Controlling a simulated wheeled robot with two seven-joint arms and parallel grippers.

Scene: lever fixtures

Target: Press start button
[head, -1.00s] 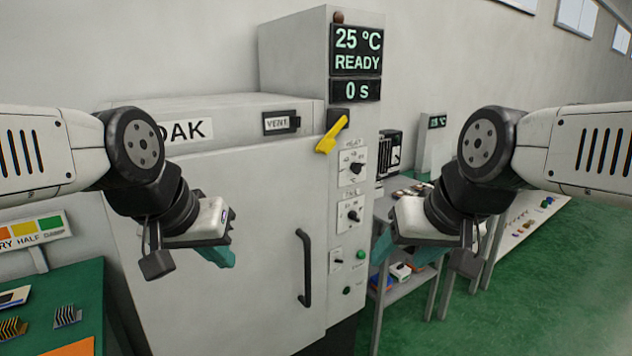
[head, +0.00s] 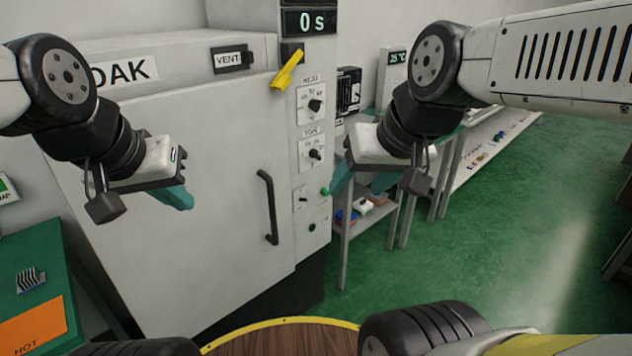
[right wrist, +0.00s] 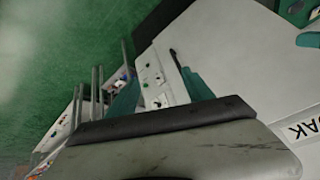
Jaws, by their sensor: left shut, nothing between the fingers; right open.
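The oven's control panel (head: 312,160) has two knobs and, low down, a bright green button (head: 325,192) beside a small switch. In the right wrist view, the panel (right wrist: 152,78) shows between the fingers. My left gripper (head: 176,197) is shut and empty in front of the oven door.
The oven door (head: 190,180) has a black vertical handle (head: 268,207). A yellow lever (head: 287,70) sticks out above the panel. A shelf table (head: 345,240) with small items stands right of the oven. A green table (head: 30,260) is at the left. Green floor is open at right.

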